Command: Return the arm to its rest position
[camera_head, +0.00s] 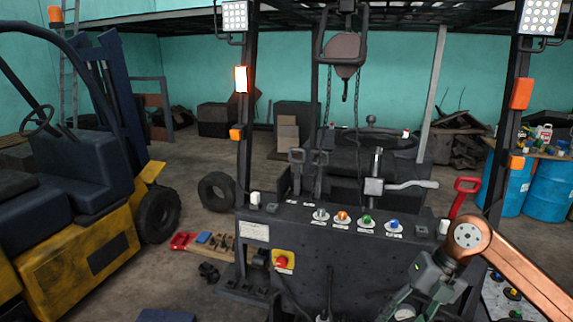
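My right arm (520,262) comes in from the right edge, with a copper-coloured link and a round joint in front of the forklift's right post. Below the joint, my dark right gripper (412,298) points down and to the left, in front of the lower right part of the dark forklift panel (335,262). Its fingertips are too small and too near the bottom edge to tell whether they are open or shut. I see nothing clearly held in it. My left arm and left gripper are not in view.
The panel carries several coloured knobs (342,216), a red emergency button (282,262), a grey lever (405,185) and a red handle (464,194) close to my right arm. A chain hoist hook (345,88) hangs above. A yellow forklift (75,262) stands left, blue barrels (548,190) right.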

